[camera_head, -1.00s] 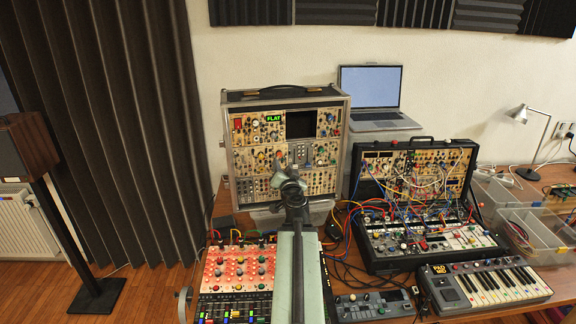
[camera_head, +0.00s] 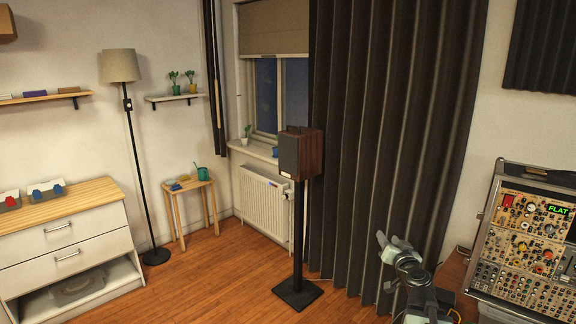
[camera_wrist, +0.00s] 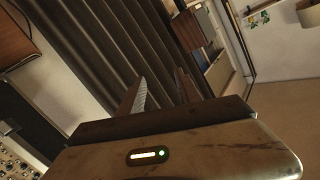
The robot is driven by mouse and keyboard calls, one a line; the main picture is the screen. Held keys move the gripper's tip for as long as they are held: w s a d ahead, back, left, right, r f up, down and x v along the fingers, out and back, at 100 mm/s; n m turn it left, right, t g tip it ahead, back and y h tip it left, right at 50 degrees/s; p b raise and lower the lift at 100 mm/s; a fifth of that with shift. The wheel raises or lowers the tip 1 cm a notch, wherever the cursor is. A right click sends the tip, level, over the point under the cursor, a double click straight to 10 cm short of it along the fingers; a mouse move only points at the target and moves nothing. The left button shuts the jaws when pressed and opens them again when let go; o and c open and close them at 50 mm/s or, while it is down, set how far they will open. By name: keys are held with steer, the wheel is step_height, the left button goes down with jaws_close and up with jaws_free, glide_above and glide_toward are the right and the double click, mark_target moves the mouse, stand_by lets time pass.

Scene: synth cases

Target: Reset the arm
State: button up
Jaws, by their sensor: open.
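My gripper shows in the wrist view (camera_wrist: 160,88) with its two fingers apart and nothing between them. Past the fingers are the dark curtain and, higher up, part of the window. In the head view my arm (camera_head: 410,275) rises at the lower right, in front of the curtain's foot and left of the synth case (camera_head: 525,240). The arm looks bent, and its end touches nothing that I can see.
A speaker (camera_head: 302,154) on a black stand (camera_head: 298,240) is left of my arm, before the dark curtain (camera_head: 385,130). A radiator (camera_head: 264,205), small stool (camera_head: 190,185), floor lamp (camera_head: 120,66) and white drawer unit (camera_head: 70,245) are further left. Wooden floor (camera_head: 215,275) is clear between.

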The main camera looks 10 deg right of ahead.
steer(key=a+f+n+g+y, duration=0.2)
steer(key=a+f+n, duration=0.1)
steer(key=a, duration=0.7)
steer(key=a+f+n+g+y, duration=0.2)
steer(key=a+f+y, duration=0.1)
steer(key=a, duration=0.6)
steer(key=a+f+n+g+y, duration=0.2)
steer(key=a+f+n, duration=0.15)
steer(key=a, duration=0.65)
steer(key=s+a+f+g+h, duration=0.1)
steer(key=s+a+f+g, duration=0.45)
steer(key=s+f, duration=0.35)
steer(key=s+d+f+m+g+h, duration=0.2)
steer(key=s+d+g, duration=0.3)
steer(key=s+d, duration=0.3)
steer(key=shift+s+f+m+h, duration=0.3)
steer(key=shift+s+m+h, duration=0.2)
steer(key=shift+h, duration=0.3)
steer(key=shift+c, duration=0.5)
